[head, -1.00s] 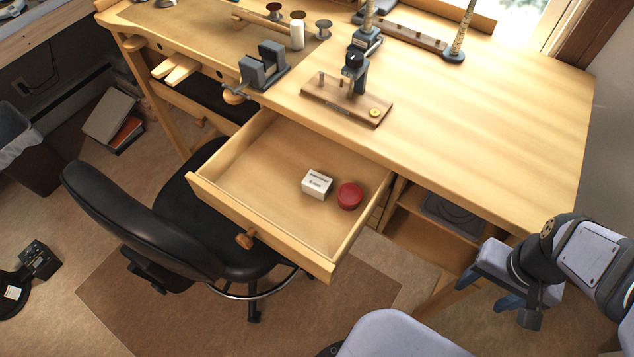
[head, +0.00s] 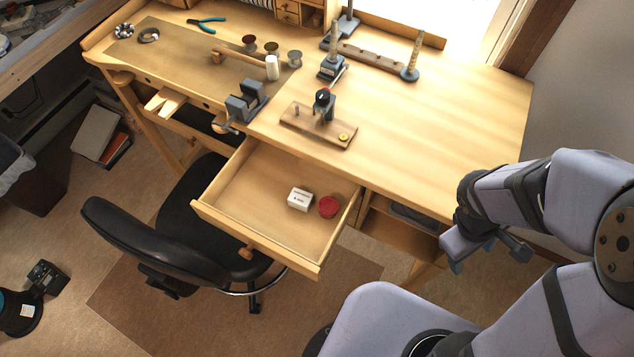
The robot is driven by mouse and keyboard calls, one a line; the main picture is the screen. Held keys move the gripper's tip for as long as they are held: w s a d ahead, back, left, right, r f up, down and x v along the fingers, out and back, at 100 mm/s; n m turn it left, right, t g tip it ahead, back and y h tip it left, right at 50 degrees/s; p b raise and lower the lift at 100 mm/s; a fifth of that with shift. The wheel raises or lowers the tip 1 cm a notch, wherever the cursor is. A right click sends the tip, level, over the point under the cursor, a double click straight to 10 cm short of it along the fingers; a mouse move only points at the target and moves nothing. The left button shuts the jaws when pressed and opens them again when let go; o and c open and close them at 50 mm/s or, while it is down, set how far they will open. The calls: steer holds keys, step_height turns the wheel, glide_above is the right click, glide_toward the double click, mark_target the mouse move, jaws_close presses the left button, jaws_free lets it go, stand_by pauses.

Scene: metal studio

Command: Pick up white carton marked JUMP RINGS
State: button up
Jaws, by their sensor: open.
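The white carton (head: 300,199) lies in the open drawer (head: 236,188) of the workbench, toward the drawer's right side. Dark print shows on it but is too small to read for certain. My gripper (head: 487,262) is at the right of the view, well to the right of the drawer and apart from the carton. It is open, and nothing shows between its fingers, though its far side is partly hidden by the arm.
The drawer's front wall and right wall stand around the carton. The benchtop (head: 440,120) overhangs behind it. A wooden jig (head: 318,127) and a vise (head: 245,103) stand on the bench. A black chair (head: 150,240) stands close to the drawer's left front.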

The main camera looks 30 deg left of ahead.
steer(key=w+a+r+n+t+y+p, duration=0.2)
steer(key=a+r+n+p, duration=0.1)
steer(key=a, duration=0.5)
steer(key=w+a+r+n+t+y+p, duration=0.1)
steer(key=w+a+r+n+y+p, duration=0.2)
steer(key=a, duration=0.5)
steer(key=s+a+r+g+y+p, duration=0.1)
steer(key=s+a+r+y, duration=0.25)
steer(key=a, duration=0.55)
steer(key=s+a+r+y, duration=0.3)
steer(key=a+r+y, duration=0.15)
steer(key=a, duration=0.45)
steer(key=g+y+b, duration=0.3)
steer(key=b, duration=0.9)
glide_toward(301, 197)
steer(key=shift+w+a+f+n, duration=0.1)
steer(key=shift+w+a+n, duration=0.05)
steer(key=shift+a+n, duration=0.25)
steer(key=shift+d+f, duration=0.1)
steer(key=shift+f, duration=0.2)
steer(key=shift+s+r+p+x, duration=0.1)
steer(key=shift+p+x, duration=0.45)
steer(key=shift+x, duration=0.95)
steer(key=shift+s+r+p+x, duration=0.1)
steer(key=shift+p+x, duration=0.4)
steer(key=shift+x, duration=1.05)
steer(key=shift+a+f, duration=0.35)
steer(key=shift+a, duration=0.3)
